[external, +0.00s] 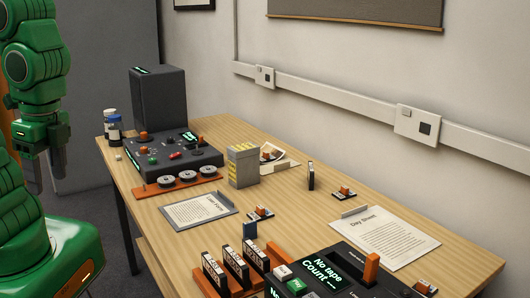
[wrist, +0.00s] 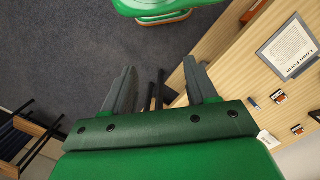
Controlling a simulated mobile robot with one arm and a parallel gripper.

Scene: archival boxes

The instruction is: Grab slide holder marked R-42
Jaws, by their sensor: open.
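Several dark slide holders with white labels stand in a row near the front of the table, among them a left one (external: 214,271), a middle one (external: 236,263) and a right one (external: 258,256). The lettering on their labels is too small to read, so I cannot tell which is R-42. Another small dark upright piece (external: 311,176) stands alone farther back. My gripper (external: 45,172) hangs beyond the table's left edge, open and empty, well away from the holders. In the wrist view my gripper (wrist: 160,75) has its fingers apart above the floor, and no upright holder is clear there.
The wooden table (external: 290,218) carries a dark control console (external: 175,150), a grey-yellow box (external: 242,166), a clipboard (external: 199,209), a paper sheet (external: 388,236) and a lit counter device (external: 325,272). Two bottles (external: 113,128) stand at the far left. Bare wood lies between the papers.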

